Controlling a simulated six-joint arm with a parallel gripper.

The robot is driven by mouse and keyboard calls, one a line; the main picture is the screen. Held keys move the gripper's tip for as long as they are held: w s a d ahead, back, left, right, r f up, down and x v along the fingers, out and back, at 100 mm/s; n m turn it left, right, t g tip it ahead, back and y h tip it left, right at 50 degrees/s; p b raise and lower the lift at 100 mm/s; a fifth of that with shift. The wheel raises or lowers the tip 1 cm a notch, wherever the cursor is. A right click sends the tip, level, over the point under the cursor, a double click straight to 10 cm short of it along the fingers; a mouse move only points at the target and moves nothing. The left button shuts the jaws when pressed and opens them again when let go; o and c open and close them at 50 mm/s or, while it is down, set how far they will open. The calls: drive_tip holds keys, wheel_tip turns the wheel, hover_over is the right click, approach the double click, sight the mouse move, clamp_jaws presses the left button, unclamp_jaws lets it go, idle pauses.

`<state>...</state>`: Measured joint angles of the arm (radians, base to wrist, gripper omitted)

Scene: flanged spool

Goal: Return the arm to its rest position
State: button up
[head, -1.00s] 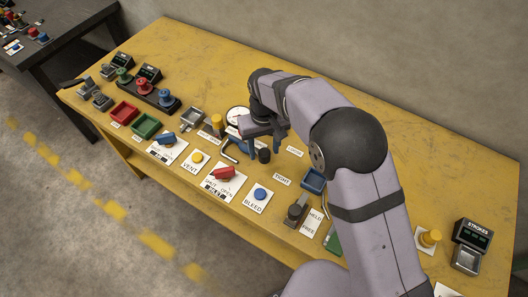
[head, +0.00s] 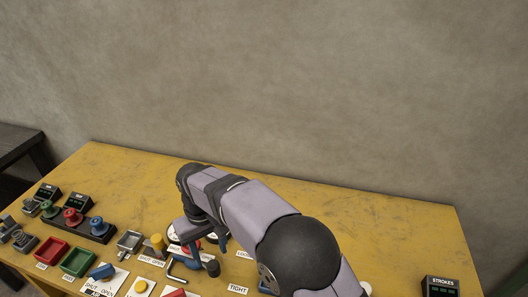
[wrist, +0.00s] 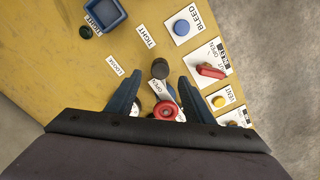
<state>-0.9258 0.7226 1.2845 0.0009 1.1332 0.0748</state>
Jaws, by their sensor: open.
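My gripper (head: 194,262) hangs over the middle of the yellow bench (head: 330,205), pointing down. In the wrist view its two blue fingers (wrist: 159,80) are spread apart with nothing held between them. A black round knob (wrist: 160,68) and a red round part (wrist: 166,112) show below, between the fingers. How high the fingers are above them I cannot tell. My arm reaches in from the lower right of the head view and hides part of the bench.
A dark rack with green, red (head: 72,216) and blue spools stands at left, near red (head: 51,250) and green trays (head: 79,261). Labelled panels with buttons line the front. A STROKES display (head: 440,286) is at right. The bench's back strip is mostly clear before the wall.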

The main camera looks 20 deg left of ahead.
drive_tip(key=w+d+r+m, duration=0.1)
drive_tip(key=w+d+m, duration=0.1)
drive_tip(key=d, duration=0.9)
drive_tip(key=w+d+r+m, duration=0.1)
drive_tip(key=w+d+m, duration=0.1)
drive_tip(key=d, duration=0.9)
drive_tip(key=s+d+f+m, duration=0.1)
drive_tip(key=s+d+m, duration=0.2)
drive_tip(key=s+d, duration=0.3)
drive_tip(key=s+d+f+m, duration=0.2)
drive_tip(key=s+d, duration=0.4)
drive_tip(key=d, duration=0.7)
drive_tip(key=shift+s+m, duration=0.4)
